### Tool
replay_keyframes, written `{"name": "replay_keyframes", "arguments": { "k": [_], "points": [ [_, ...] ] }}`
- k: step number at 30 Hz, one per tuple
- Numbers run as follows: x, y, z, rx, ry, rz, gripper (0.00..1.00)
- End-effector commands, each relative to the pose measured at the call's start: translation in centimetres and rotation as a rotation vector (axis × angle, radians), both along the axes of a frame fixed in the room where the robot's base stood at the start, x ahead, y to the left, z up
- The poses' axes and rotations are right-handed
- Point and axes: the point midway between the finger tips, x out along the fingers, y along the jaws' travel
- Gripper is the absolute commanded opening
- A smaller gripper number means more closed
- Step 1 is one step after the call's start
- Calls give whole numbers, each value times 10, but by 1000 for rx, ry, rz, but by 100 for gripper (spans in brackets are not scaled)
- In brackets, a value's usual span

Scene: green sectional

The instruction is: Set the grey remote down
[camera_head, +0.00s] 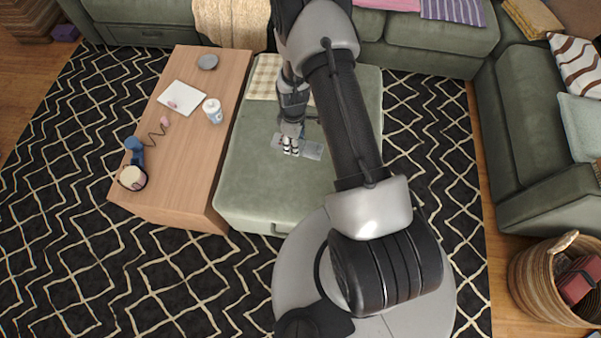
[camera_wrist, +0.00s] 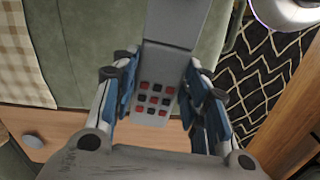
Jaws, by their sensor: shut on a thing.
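The grey remote (camera_head: 311,149) is a flat grey bar over the green ottoman (camera_head: 250,185) in the head view. In the wrist view the remote (camera_wrist: 168,65) shows red and black buttons at its near end, and its far end runs toward the top edge. My gripper (camera_head: 291,147) is above the ottoman. In the wrist view my gripper (camera_wrist: 162,95) has its blue-padded fingers on both sides of the remote and is shut on it. I cannot tell whether the remote touches the ottoman.
A checkered cloth (camera_head: 264,78) covers the ottoman's far left corner. The ottoman's near part is bare.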

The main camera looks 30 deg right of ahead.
Motion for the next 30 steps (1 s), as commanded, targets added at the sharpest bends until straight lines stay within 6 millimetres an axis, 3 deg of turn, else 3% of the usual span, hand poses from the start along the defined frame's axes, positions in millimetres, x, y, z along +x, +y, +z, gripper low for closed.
{"name": "replay_keyframes", "arguments": {
  "k": [10,24,30],
  "points": [
    [8,-15,-45,1,1,151,15],
    [8,-14,-165,0,0,149,15],
    [9,-14,-182,-1,-2,148,15]
  ]
}}
